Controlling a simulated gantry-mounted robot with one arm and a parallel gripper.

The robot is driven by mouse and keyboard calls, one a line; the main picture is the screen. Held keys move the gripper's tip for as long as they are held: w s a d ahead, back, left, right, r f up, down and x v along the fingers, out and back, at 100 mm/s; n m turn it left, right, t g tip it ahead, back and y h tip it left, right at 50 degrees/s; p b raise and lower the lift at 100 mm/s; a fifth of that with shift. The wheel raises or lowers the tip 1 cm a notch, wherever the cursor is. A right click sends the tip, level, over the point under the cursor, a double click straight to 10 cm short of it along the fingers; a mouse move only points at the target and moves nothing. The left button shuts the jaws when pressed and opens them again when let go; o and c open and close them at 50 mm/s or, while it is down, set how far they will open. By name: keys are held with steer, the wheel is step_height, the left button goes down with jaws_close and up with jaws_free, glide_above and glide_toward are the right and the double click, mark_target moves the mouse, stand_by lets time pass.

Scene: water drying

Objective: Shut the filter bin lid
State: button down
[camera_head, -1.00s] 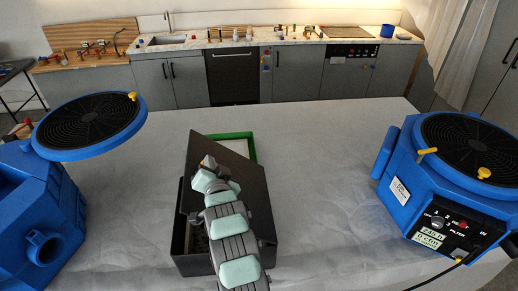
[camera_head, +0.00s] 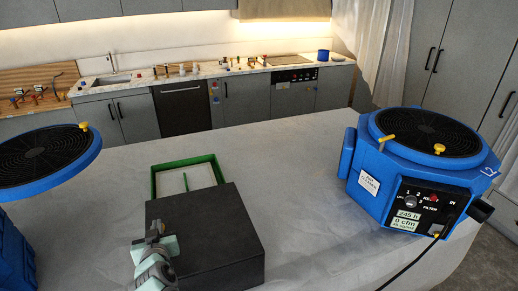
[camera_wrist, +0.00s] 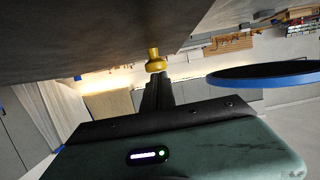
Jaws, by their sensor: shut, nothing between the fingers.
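The black filter bin (camera_head: 225,272) stands on the table. Its dark lid (camera_head: 205,215) now appears to lie flat over the top, and the inside is hidden. I cannot make out whether a thin gap is left along the rim. My gripper (camera_head: 155,232) is at the bin's left side, beside the lid's edge, shut and empty. In the wrist view, a yellow knob (camera_wrist: 155,62) stands right at the tips of my gripper (camera_wrist: 156,82), with a dark surface, likely the lid (camera_wrist: 80,35), beyond it. I cannot tell whether the fingers touch the knob.
A green-rimmed tray (camera_head: 213,159) sits behind the bin. A blue filter machine (camera_head: 372,190) with a cable stands at the right. Another blue unit with a round black grille (camera_head: 45,157) is at the left. The table (camera_head: 300,180) between bin and right machine is clear.

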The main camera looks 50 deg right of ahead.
steer(key=shift+f, duration=0.4)
steer(key=shift+f, duration=0.2)
steer(key=shift+r, duration=0.1)
steer(key=r, duration=0.5)
steer(key=shift+s+a+p, duration=0.1)
steer(key=shift+a+p, duration=0.1)
steer(key=shift+p, duration=0.2)
steer(key=b+v, duration=0.1)
steer(key=v, duration=0.8)
